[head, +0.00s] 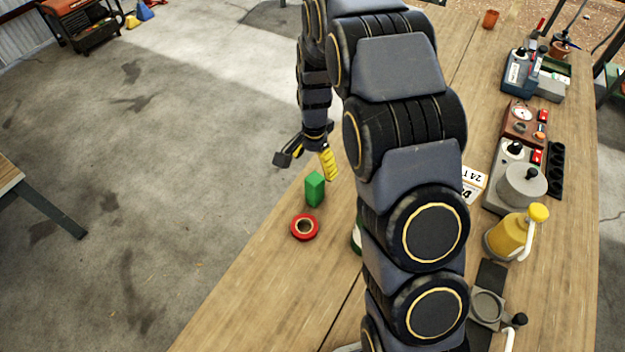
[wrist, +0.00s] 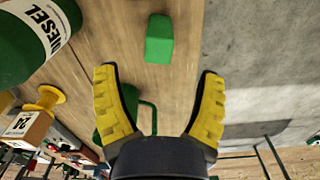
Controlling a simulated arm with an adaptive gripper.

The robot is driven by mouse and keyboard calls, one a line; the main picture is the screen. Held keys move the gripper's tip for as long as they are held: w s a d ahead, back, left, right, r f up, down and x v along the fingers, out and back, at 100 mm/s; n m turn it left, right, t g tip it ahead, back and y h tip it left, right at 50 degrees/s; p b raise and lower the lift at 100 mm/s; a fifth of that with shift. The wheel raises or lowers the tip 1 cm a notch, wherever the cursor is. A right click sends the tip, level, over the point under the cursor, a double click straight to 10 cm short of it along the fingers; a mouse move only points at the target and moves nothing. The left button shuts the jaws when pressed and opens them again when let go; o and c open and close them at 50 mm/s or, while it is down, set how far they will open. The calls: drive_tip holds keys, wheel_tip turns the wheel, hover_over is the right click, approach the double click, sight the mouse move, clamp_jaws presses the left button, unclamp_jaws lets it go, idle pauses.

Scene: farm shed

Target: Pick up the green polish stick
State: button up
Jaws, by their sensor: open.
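The green polish stick (head: 315,189) is a small green block standing on the wooden table near its left edge in the head view. In the wrist view the green polish stick (wrist: 160,38) lies beyond the fingertips, roughly centred between them. My gripper (head: 308,160) is just above and behind the stick in the head view, apart from it. In the wrist view my gripper (wrist: 158,75) has its two yellow fingers spread wide with nothing held between them.
A red tape roll (head: 304,227) lies close in front of the stick. A green can labelled diesel (wrist: 35,38) stands beside it, mostly hidden behind my arm in the head view. Several devices and a yellow pump bottle (head: 510,236) line the right side. The table (head: 262,290) is clear at front left.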

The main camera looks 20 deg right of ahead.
sight(315, 186)
wheel_tip(315, 186, down, 3)
drive_tip(key=shift+w+r, duration=0.15)
drive_tip(key=f, duration=0.5)
drive_tip(key=shift+s+f, duration=0.2)
drive_tip(key=shift+f, duration=0.2)
drive_tip(key=shift+d, duration=0.1)
drive_tip(key=c, duration=1.2)
